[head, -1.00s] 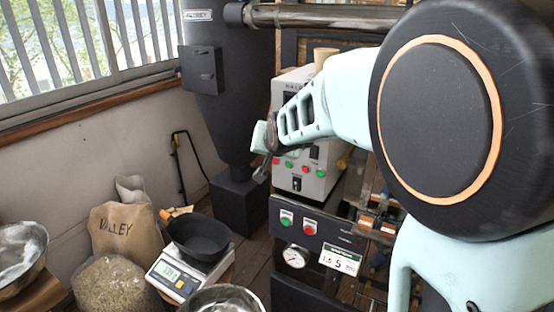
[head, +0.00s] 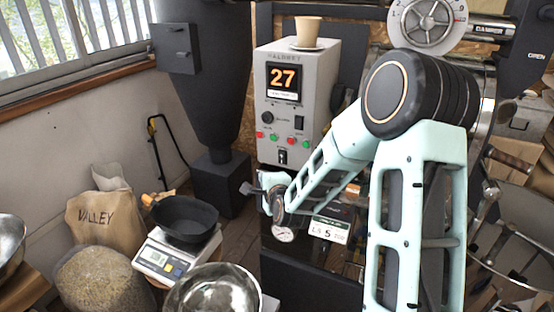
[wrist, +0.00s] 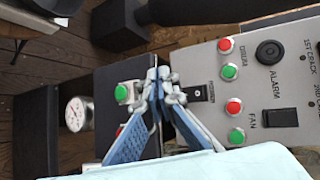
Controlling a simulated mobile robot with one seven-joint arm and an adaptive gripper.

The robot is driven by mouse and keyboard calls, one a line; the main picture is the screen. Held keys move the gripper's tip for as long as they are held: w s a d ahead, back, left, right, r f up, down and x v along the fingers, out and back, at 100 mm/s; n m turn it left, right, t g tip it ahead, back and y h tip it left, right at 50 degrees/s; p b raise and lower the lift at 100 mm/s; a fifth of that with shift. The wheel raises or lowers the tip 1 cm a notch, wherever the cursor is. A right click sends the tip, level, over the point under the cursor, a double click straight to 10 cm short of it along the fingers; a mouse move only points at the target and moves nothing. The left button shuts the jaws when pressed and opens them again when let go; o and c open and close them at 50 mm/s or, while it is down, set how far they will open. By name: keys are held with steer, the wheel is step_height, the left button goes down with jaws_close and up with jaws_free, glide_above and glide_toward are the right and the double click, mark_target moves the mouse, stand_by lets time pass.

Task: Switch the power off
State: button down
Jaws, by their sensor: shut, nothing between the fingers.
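The power switch (head: 283,157) is a black switch low on the front of the grey control box (head: 325,80). My gripper (head: 250,188) is shut and empty, in front of and below the control box, a little left of the switch. In the wrist view the blue fingertips of my gripper (wrist: 158,78) are together. I cannot tell whether they touch anything, nor which way the switch is set.
Red and green DRUM and FAN buttons (wrist: 232,107) sit close by the switch, with a black alarm knob (wrist: 269,52). A lower dark panel has a green button (wrist: 121,93) and a gauge (wrist: 78,114). A cup (head: 308,31) stands on the box. A scale (head: 166,258) stands left.

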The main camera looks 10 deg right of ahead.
mark_target(279, 160)
steer(key=shift+s+d+f+m, duration=0.15)
steer(key=shift+d+m, duration=0.1)
steer(key=shift+m, duration=0.55)
steer(key=shift+w+d+r+p, duration=0.2)
steer(key=shift+w+d, duration=0.6)
steer(key=shift+w, duration=0.4)
steer(key=shift+w+d+r+p, duration=0.15)
steer(key=shift+w+d, duration=0.7)
steer(key=shift+w, duration=0.4)
steer(key=shift+w+d+r+p, duration=0.2)
steer(key=shift+w+d, duration=0.6)
steer(key=shift+w, duration=0.4)
steer(key=shift+w+d+b, duration=0.2)
steer(key=shift+w+b, duration=0.1)
steer(key=shift+w, duration=0.05)
steer(key=shift+w+d+r, duration=0.1)
steer(key=shift+w+d, duration=0.1)
steer(key=shift+w, duration=0.05)
steer(key=shift+s+a+b, duration=0.4)
steer(key=shift+s+a, duration=0.05)
steer(key=shift+s, duration=0.2)
